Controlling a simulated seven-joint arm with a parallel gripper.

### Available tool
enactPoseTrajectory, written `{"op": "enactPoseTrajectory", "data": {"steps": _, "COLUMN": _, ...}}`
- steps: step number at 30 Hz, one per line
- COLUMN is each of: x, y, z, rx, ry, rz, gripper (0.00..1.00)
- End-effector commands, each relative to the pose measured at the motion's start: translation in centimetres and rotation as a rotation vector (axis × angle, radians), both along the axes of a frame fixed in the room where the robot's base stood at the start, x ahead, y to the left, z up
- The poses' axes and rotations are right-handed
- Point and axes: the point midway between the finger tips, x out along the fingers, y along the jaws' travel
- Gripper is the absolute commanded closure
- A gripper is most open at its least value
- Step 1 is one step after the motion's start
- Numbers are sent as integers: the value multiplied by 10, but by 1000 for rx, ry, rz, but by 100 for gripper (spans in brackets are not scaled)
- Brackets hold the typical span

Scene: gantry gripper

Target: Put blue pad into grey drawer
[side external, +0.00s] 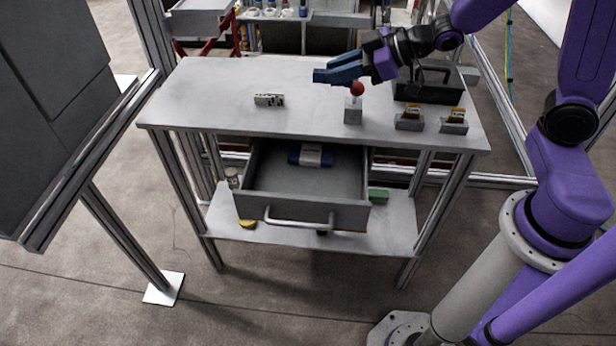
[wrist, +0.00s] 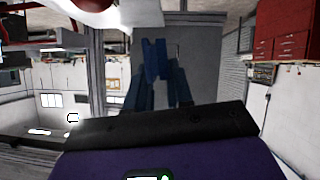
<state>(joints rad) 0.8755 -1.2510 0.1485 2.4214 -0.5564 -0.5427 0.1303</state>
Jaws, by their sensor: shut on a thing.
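My gripper (side external: 328,74) is above the grey tabletop, with its dark blue fingers pointing left. It is shut on a small blue piece that looks like the blue pad (side external: 320,76). In the wrist view the blue pad (wrist: 154,58) stands between the fingertips (wrist: 158,76). The grey drawer (side external: 345,215) is pulled open below the table's front edge, with a bar handle on its front. A blue and white item (side external: 311,155) lies inside at its back. My gripper is above and behind the drawer, not over its opening.
On the tabletop (side external: 210,95) are a red ball (side external: 357,88) on a grey block close under my gripper, a small black-and-white block (side external: 268,100), a black box (side external: 430,93), and two card holders (side external: 410,121) (side external: 453,123). The left tabletop is clear.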

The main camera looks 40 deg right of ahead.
Motion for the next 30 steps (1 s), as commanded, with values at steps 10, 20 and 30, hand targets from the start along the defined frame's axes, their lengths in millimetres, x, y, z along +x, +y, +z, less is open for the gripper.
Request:
{"op": "enactPoseTrajectory", "data": {"steps": 10, "x": -68, "y": 45, "z": -6, "rx": 46, "ry": 44, "rz": 43, "gripper": 100}}
{"op": "enactPoseTrajectory", "data": {"steps": 20, "x": -81, "y": 50, "z": -48, "rx": 58, "ry": 67, "rz": 44, "gripper": 100}}
{"op": "enactPoseTrajectory", "data": {"steps": 30, "x": -81, "y": 51, "z": -110, "rx": 70, "ry": 78, "rz": 45, "gripper": 100}}
